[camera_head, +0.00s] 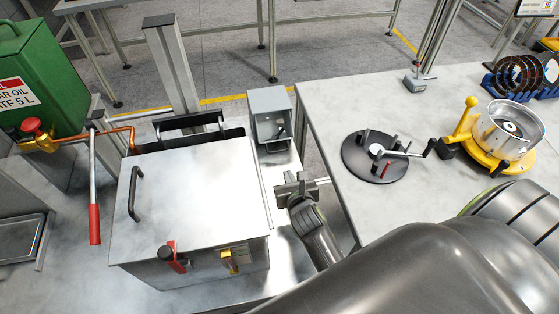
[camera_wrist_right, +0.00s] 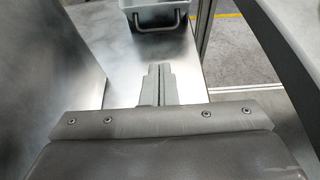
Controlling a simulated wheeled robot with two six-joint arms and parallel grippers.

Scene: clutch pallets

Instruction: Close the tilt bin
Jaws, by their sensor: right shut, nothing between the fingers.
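The tilt bin (camera_head: 271,124) is a small grey box at the far end of the metal bench, right of the large metal cabinet. I look into its open interior, and a bar handle sits on its near side. Its front and handle show at the top of the right wrist view (camera_wrist_right: 157,14). How far it is tilted is hard to tell. My right gripper (camera_head: 298,186) is shut and empty, on the near side of the bin and apart from it. Its fingers (camera_wrist_right: 157,70) point toward the bin in the wrist view. My left gripper is not in view.
The large metal cabinet (camera_head: 190,195) with a black handle stands close left of my right gripper. A pale table (camera_head: 335,100) at right carries a black round fixture (camera_head: 375,158) and a yellow-based drum (camera_head: 505,135). A narrow floor gap separates bench and table.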

